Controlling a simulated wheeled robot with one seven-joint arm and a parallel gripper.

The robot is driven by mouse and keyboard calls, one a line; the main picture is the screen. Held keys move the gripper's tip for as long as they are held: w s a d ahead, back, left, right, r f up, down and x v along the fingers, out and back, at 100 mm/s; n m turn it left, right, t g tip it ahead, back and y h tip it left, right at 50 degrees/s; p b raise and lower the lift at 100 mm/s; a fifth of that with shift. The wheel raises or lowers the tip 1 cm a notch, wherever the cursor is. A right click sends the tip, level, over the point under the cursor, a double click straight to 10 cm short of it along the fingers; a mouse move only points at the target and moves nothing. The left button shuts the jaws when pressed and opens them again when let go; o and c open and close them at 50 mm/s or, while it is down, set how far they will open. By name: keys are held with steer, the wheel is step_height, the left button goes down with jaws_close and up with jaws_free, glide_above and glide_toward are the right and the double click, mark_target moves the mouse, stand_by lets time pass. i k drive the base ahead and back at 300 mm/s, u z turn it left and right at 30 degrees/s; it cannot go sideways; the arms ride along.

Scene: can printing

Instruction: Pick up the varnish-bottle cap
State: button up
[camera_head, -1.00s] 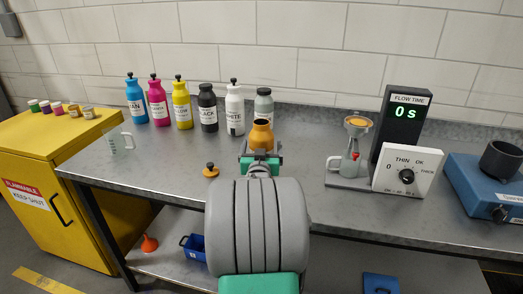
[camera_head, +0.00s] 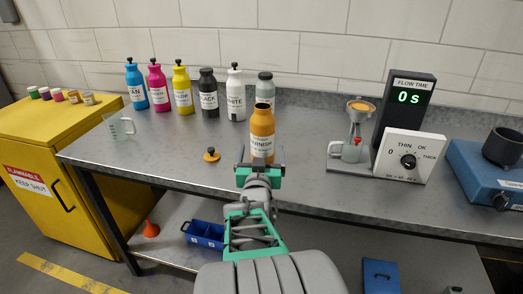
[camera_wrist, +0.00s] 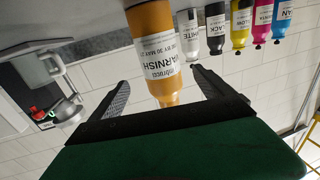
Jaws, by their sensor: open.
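The varnish-bottle cap (camera_head: 211,154), small, orange and black, lies on the bench left of the orange varnish bottle (camera_head: 262,134). The bottle stands upright with a dark, uncapped mouth. My gripper (camera_head: 260,172) is open, at the bench's front side just before the bottle and right of the cap. In the wrist view the bottle (camera_wrist: 153,45) appears upside down, seen between the two spread black fingers of my gripper (camera_wrist: 160,80). It cannot be told there that they touch it. The cap is not seen in the wrist view.
Several ink bottles, such as the black one (camera_head: 208,95), stand in a row behind. A clear beaker (camera_head: 120,127) is at left. A flow-cup stand (camera_head: 350,172) and gauge (camera_head: 408,160) are at right. The bench around the cap is clear.

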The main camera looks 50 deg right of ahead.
mark_target(211, 156)
steer(key=z, duration=1.6)
